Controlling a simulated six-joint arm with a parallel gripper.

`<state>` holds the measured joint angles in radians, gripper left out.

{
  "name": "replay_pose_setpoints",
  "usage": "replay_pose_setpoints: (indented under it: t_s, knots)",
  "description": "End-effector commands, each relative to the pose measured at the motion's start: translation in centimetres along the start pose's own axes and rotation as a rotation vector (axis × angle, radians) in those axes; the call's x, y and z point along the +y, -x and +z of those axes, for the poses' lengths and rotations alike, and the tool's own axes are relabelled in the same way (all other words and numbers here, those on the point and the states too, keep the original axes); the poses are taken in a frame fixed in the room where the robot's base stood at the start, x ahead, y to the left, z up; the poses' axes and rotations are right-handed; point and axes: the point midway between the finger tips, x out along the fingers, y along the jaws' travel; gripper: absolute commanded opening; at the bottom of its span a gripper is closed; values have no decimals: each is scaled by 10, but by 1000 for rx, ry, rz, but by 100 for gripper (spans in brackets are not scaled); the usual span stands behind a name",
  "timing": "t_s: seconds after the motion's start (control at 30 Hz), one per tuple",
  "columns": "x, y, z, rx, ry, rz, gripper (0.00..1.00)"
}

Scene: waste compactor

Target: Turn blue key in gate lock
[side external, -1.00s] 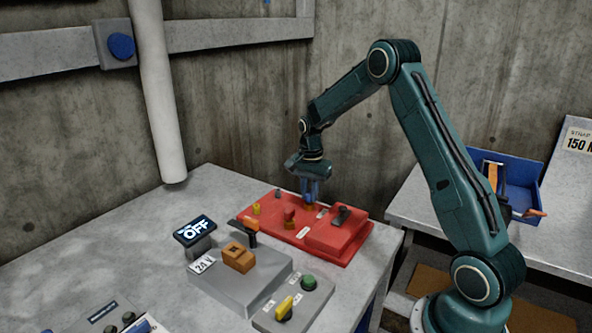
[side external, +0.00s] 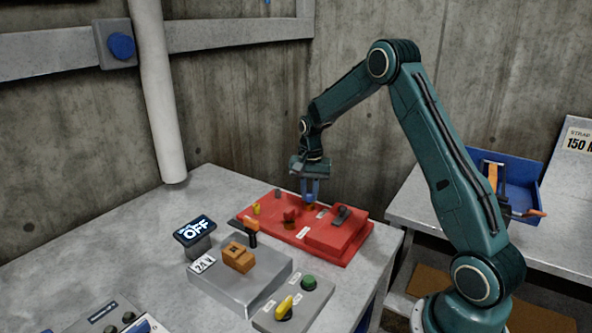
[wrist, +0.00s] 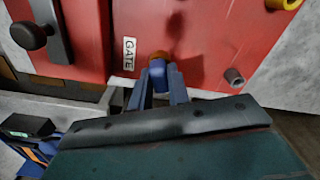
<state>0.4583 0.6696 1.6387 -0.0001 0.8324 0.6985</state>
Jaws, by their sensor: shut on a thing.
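My gripper (side external: 310,198) points down over the red panel (side external: 345,251) and is shut on the blue key. In the wrist view the blue key (wrist: 157,68) is between the fingertips of my gripper (wrist: 160,88), right at the orange-brown gate lock (wrist: 160,56). The lock is partly hidden by the key. A white GATE label (wrist: 129,54) is on the panel to the left of the lock. In the side view the fingers mostly hide the key, and the lock (side external: 311,206) shows just under them.
A red piece (side external: 289,215) stands on the panel near the gate lock. A dark handle (side external: 342,213) is on the panel's raised part. An OFF display (side external: 195,230), an orange block (side external: 238,257) and a yellow knob (side external: 285,306) stand nearer the camera.

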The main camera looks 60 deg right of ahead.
Motion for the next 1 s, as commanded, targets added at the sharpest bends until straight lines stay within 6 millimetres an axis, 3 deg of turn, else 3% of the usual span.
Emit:
replay_pose_setpoints:
  t_s: [0.53,1.0]
  knots:
    - [1,-3,1,-4,353,3,0]
    - [1,-3,1,-5,394,3,0]
